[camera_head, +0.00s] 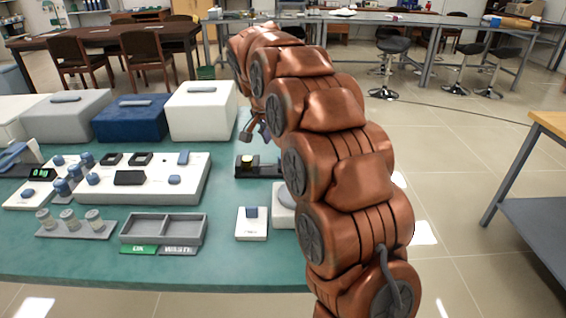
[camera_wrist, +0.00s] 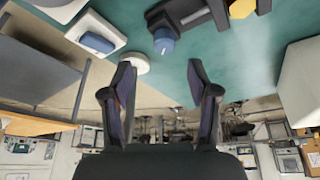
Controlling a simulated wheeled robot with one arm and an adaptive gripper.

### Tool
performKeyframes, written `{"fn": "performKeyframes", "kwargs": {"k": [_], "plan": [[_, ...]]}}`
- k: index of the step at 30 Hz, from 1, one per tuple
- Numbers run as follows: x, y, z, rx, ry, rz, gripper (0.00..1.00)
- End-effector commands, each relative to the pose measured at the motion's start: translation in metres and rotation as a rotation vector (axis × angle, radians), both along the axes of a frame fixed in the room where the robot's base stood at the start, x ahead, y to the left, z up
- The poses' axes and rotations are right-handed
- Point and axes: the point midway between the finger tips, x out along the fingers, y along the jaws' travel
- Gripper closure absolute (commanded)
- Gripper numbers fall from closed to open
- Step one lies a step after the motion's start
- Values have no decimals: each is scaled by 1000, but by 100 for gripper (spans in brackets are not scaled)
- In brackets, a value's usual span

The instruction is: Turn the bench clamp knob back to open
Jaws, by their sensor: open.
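The bench clamp is a dark block on the green bench top, seen in the head view (camera_head: 258,172) and at the top of the wrist view (camera_wrist: 192,14). A yellow piece (camera_wrist: 242,8) sits at it. Its blue knob (camera_wrist: 164,40) sticks out toward the gap between my fingers in the wrist view; my arm seems to hide it in the head view. My gripper (camera_wrist: 160,82) is open and empty, with a finger on either side below the knob in the picture and no visible contact. In the head view my gripper (camera_head: 256,133) is above and behind the clamp.
A white box with a blue switch (camera_head: 252,226) and a pale round thing (camera_head: 283,206), partly behind my arm, stand in front of the clamp. A white panel (camera_head: 150,190) and a grey two-part tray (camera_head: 163,216) lie left. Furnace boxes (camera_head: 202,108) stand behind.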

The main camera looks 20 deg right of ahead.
Motion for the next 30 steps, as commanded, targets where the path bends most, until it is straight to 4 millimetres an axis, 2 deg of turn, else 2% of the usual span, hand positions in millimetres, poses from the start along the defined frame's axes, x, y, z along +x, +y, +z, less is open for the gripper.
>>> {"fn": "performKeyframes", "kwargs": {"k": [3,10,21,25,30], "plan": [[9,-3,-5,-4,-15,-24,40],[13,-8,-15,-5,-16,-33,40],[23,-23,-63,-4,-12,-30,40],[26,-27,-73,-5,-18,-30,40],[27,-29,-76,-5,-20,-30,40]]}}
